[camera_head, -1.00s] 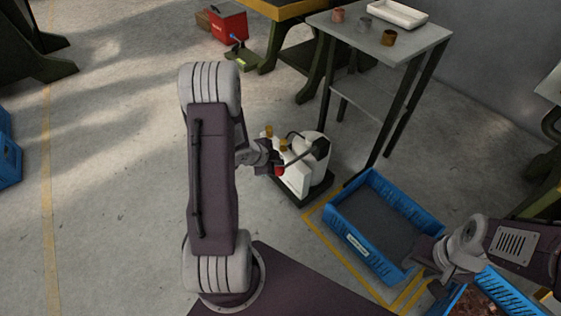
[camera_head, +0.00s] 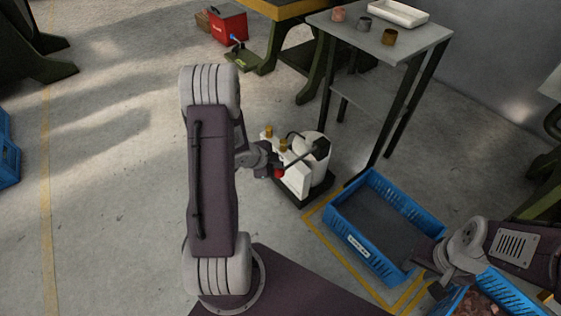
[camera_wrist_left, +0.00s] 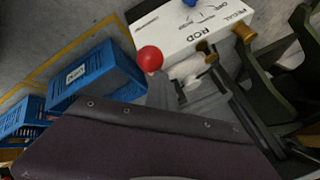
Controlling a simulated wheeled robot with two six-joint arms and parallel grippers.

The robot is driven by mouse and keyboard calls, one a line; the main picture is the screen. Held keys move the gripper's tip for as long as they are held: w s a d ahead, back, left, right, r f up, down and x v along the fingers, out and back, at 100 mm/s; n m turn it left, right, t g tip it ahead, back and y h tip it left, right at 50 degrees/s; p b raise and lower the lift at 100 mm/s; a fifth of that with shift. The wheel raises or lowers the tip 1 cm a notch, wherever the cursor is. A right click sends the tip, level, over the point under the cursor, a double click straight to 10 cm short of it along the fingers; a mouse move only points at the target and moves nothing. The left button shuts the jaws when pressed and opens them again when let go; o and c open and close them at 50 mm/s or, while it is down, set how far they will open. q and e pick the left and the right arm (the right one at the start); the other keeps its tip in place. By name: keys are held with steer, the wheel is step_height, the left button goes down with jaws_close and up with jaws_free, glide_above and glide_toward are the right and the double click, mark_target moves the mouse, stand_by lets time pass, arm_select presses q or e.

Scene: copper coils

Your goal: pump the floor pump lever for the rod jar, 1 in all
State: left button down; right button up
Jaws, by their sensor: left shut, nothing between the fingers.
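The floor pump (camera_head: 291,181) is a white unit with brass fittings on a dark base, standing on the floor right of my left arm. In the left wrist view its white box (camera_wrist_left: 190,30) reads "ROD" and "PEDAL". A red ball knob (camera_head: 278,173) is at the pump's near side; it also shows in the left wrist view (camera_wrist_left: 149,59). My left gripper (camera_head: 270,165) is shut and empty, right at the red knob; whether it touches cannot be told. My right gripper (camera_head: 438,289) is over the blue crates at lower right; its fingers are too small to read.
A blue crate (camera_head: 345,241) stands right of the pump, with another blue crate (camera_head: 508,292) holding brown pieces nearer. A grey table (camera_head: 417,42) with small cups and a white tray stands behind. A red box (camera_head: 229,24) is at the back.

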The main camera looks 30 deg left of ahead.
arm_select(q)
steer(key=shift+s+f+b, duration=0.25)
steer(key=shift+f+b, duration=0.45)
steer(key=shift+f, duration=0.3)
stand_by(0.5)
steer(key=shift+r, duration=0.1)
stand_by(0.4)
steer(key=shift+w+d+r+p, duration=0.1)
steer(key=shift+w+r+p, duration=0.1)
steer(key=shift+r+p, duration=1)
steer(key=shift+w+r+p, duration=0.2)
steer(key=shift+r+p, duration=0.95)
steer(key=shift+p, duration=0.1)
steer(key=shift+w+d+r+p, duration=0.1)
steer(key=shift+w+r+p, duration=0.1)
steer(key=shift+r+p, duration=1)
steer(key=r+p, duration=0.5)
steer(key=shift+w, duration=0.35)
steer(key=shift+f, duration=0.1)
